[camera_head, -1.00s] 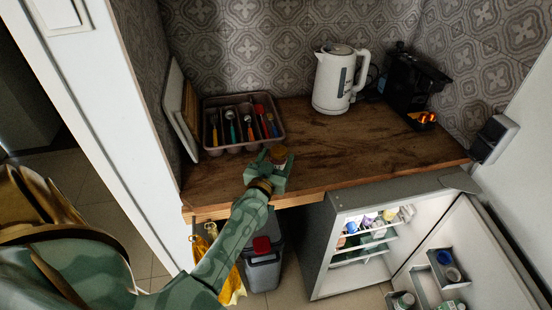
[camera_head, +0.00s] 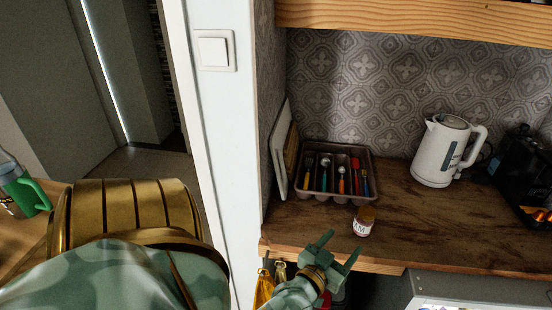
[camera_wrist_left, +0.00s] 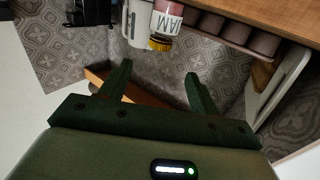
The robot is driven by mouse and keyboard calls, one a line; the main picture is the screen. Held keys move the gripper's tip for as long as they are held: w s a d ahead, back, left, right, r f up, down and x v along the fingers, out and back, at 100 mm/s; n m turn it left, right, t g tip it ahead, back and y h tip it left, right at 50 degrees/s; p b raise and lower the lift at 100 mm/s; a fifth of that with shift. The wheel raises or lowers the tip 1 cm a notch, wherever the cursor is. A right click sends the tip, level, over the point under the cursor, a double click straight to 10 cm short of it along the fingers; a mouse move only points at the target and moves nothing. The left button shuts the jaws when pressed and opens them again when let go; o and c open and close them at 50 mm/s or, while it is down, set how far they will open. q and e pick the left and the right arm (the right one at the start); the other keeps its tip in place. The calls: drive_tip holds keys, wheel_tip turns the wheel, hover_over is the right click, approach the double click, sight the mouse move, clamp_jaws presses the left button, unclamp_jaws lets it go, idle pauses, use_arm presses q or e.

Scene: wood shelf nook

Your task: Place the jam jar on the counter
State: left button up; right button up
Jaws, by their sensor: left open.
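The jam jar (camera_head: 363,222) stands upright on the wooden counter (camera_head: 430,232), near its front edge and just in front of the cutlery tray. It has a yellow-brown lid and a white and red label. My left gripper (camera_head: 339,249) is open and empty, at the counter's front edge, a little left of and nearer than the jar, apart from it. In the left wrist view the jar (camera_wrist_left: 167,20) appears upside down with "JAM" on its label, beyond the spread fingers (camera_wrist_left: 157,75). My right gripper is not in view.
A grey cutlery tray (camera_head: 335,198) holds several utensils behind the jar. A white kettle (camera_head: 440,152) and a black coffee machine (camera_head: 522,172) stand to the right. The fridge top (camera_head: 470,290) is below the counter at right. A white wall edge (camera_head: 222,130) borders the left.

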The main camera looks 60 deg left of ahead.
use_arm(q)
drive_tip(key=s+d+f+m+g+h, duration=0.1)
drive_tip(key=s+d+f+g+h, duration=0.2)
drive_tip(key=f, duration=0.6)
drive_tip(key=s+d+f+m+g+h, duration=0.1)
drive_tip(key=s+d+f+m+g, duration=0.2)
drive_tip(key=f, duration=0.5)
drive_tip(key=s+d+f+g+h, duration=0.1)
drive_tip(key=s+d+f+h, duration=0.15)
drive_tip(key=s+f, duration=0.45)
drive_tip(key=s+f+m+g, duration=0.1)
drive_tip(key=s+f+g, duration=0.2)
drive_tip(key=s+f, duration=0.2)
drive_tip(key=s+f+m+g, duration=0.1)
drive_tip(key=s+f+g, duration=0.2)
drive_tip(key=s, duration=0.9)
drive_tip(key=s+f+m+g, duration=0.1)
drive_tip(key=s+f+g, duration=0.2)
drive_tip(key=s+f, duration=0.5)
drive_tip(key=shift+s+a+f+y, duration=0.15)
drive_tip(key=shift+s+a+y, duration=0.3)
drive_tip(key=shift+s, duration=0.1)
drive_tip(key=shift+d, duration=0.1)
